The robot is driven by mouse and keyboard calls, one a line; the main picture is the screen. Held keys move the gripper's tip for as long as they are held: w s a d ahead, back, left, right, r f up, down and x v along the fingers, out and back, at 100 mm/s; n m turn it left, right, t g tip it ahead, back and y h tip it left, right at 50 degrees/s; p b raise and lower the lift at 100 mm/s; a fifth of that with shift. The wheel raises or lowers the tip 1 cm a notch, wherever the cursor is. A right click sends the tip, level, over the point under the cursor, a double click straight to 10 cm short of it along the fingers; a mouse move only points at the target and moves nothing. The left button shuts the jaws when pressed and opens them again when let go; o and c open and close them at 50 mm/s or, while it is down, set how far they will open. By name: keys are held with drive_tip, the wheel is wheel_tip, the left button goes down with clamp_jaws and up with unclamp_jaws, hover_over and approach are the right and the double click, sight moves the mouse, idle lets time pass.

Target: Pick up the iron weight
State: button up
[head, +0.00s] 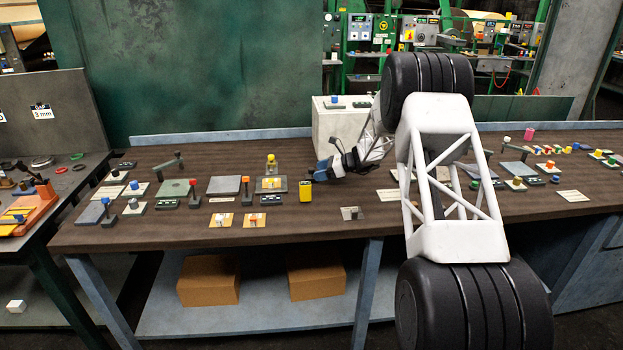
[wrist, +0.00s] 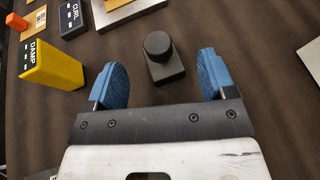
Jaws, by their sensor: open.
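The iron weight (wrist: 162,66) is a dark grey block with a round knob on top, standing upright on the brown table in the wrist view. My gripper (wrist: 161,78) is open, with a blue finger on each side of the weight and a visible gap on both sides. The weight lies slightly ahead of the fingertips' middle, and neither finger appears to touch it. In the head view my gripper (head: 323,171) is low over the table near the yellow block; I cannot clearly make out the weight there.
A yellow block marked DAMP (wrist: 52,64) stands close left of the left finger; it also shows in the head view (head: 305,191). A dark CURL label block (wrist: 73,19) and a grey plate (wrist: 125,12) lie beyond. Right of the weight is mostly bare table.

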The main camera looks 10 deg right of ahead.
sight(309, 173)
drive_tip(key=shift+a, duration=0.25)
drive_tip(key=shift+x, duration=2.55)
drive_tip(key=shift+a+r, duration=0.1)
drive_tip(key=shift+r, duration=0.05)
drive_tip(key=shift+c, duration=0.2)
drive_tip(key=c, duration=1.4)
